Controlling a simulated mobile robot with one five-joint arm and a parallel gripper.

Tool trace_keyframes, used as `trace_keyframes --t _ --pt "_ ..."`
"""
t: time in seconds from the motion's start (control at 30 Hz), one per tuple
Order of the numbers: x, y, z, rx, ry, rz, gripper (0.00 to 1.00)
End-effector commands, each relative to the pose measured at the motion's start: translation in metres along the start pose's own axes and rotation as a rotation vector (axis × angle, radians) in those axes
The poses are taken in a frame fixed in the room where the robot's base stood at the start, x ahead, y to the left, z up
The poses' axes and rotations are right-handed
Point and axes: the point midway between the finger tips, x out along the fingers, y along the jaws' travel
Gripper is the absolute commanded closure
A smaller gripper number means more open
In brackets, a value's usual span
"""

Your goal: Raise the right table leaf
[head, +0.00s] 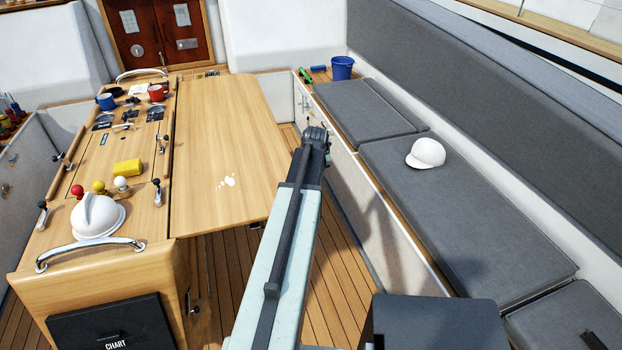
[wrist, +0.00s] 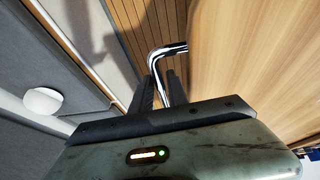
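The right table leaf (head: 228,150) is a wooden panel along the right side of the table's middle section. It looks about level with the tabletop, and a pale mark shows on it. In the wrist view the leaf (wrist: 270,60) fills the right side. A bent chrome handle (wrist: 156,66) stands out beside the leaf edge and runs down between the fingers. My gripper (wrist: 160,92) appears shut on this handle, with a dark finger close on each side. In the head view my arm rises right of the leaf, and the fingertips and handle are hidden.
Mugs, a yellow sponge (head: 127,167) and a white domed object (head: 98,216) stand on the table's fixed part. A narrow slatted floor (head: 340,275) separates bench and table.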

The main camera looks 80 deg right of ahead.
Motion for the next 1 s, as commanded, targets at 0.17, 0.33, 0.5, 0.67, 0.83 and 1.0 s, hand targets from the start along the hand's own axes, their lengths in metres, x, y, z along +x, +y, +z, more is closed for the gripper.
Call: trace_keyframes --t 0.17,0.33,0.5,0.67,0.83,1.0 --pt "0.0 0.0 0.001 0.001 -0.002 -0.001 0.81" --pt "-0.005 0.0 0.001 0.001 -0.003 -0.001 0.81" --pt "-0.028 0.0 0.0 0.001 -0.003 -0.001 0.81" --pt "-0.06 0.001 -0.001 0.0 -0.002 -0.001 0.81" --pt "-0.081 0.002 0.0 0.001 -0.002 -0.001 0.81" --pt "-0.079 0.002 0.002 0.0 -0.002 -0.001 0.81"
